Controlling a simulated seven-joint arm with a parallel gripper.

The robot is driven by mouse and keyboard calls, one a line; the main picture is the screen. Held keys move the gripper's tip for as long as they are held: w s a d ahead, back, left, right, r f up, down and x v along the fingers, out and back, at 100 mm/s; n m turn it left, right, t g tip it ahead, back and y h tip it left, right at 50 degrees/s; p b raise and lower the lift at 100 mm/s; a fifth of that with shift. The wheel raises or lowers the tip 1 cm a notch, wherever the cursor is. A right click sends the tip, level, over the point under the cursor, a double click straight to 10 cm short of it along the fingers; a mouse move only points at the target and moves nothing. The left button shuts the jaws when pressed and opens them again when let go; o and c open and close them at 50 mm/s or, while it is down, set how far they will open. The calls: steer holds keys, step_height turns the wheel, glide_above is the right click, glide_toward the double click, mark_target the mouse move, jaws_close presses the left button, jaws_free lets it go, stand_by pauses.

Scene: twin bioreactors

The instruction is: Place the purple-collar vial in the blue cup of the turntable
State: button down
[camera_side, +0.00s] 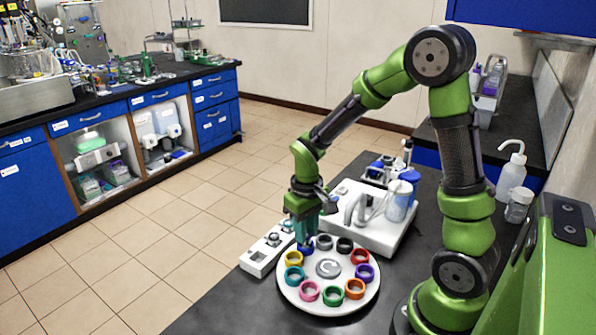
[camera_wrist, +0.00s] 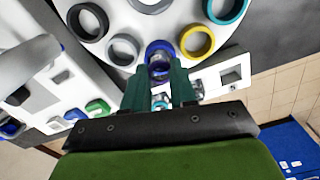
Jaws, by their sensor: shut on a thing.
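The turntable (camera_side: 327,300) is a round white plate with a ring of coloured cups. Its blue cup (camera_side: 305,248) is at the back left, partly covered by my gripper (camera_side: 306,226); it also shows in the wrist view (camera_wrist: 158,46). My gripper points down over this cup, with its teal fingers closed on a small vial (camera_wrist: 160,69). The vial lines up with the blue cup in the wrist view. The fingers hide much of it, and its collar colour is hard to make out. I cannot tell whether its lower end is inside the cup.
A white rack (camera_side: 258,262) stands left of the turntable. A white instrument (camera_side: 377,231) with a clear container stands close behind it. A wash bottle (camera_side: 511,174) stands far right.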

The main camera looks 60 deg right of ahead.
steer(key=shift+f, duration=0.1)
steer(key=c, duration=0.9)
jaws_free()
step_height(320, 180, up, 11)
steer(key=s+a+r+m+t+y, duration=0.1)
steer(key=s+a+r+t+y, duration=0.1)
steer(key=s+a+r+t, duration=0.5)
steer(key=shift+s+a, duration=0.9)
steer(key=shift+s, duration=0.25)
steer(key=shift+r, duration=0.15)
